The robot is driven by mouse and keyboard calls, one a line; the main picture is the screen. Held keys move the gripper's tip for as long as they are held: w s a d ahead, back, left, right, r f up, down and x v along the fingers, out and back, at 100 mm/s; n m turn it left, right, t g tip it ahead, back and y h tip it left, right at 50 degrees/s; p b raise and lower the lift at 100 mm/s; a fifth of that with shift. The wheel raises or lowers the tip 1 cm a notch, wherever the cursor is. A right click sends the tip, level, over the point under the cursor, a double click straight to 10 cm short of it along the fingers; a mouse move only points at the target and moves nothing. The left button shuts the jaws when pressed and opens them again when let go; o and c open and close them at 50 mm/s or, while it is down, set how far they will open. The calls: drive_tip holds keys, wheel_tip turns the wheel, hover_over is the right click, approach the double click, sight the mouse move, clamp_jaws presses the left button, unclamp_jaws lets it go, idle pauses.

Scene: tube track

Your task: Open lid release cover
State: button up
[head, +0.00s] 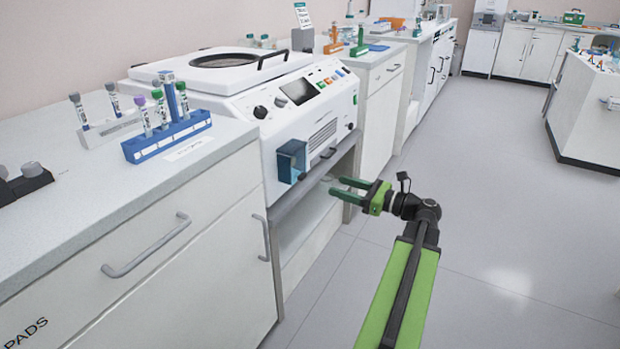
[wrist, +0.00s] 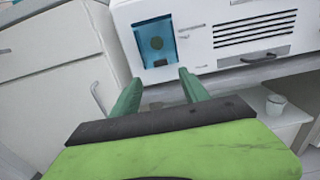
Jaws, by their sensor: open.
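The centrifuge (head: 250,110) is a white machine with a round lid on top, set between the counters. On its front, low at the left, is a blue see-through cover (head: 291,161), which I take to be the lid release cover. In the wrist view the cover (wrist: 156,46) looks shut, with a round spot behind it and a small dark handle at its lower edge. My gripper (head: 336,187) is open and empty, to the right of and below the cover. In the wrist view my gripper's fingertips (wrist: 158,76) lie just below the cover, apart from it.
A dark handle (wrist: 264,58) sits on the machine's front right of the cover, under vent slots. A blue tube rack (head: 167,138) stands on the left counter. The floor at right is clear.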

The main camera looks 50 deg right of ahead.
sight(304, 176)
drive_tip(key=x, duration=1.1)
drive_tip(key=shift+w, duration=0.15)
clamp_jaws()
idle(0.9)
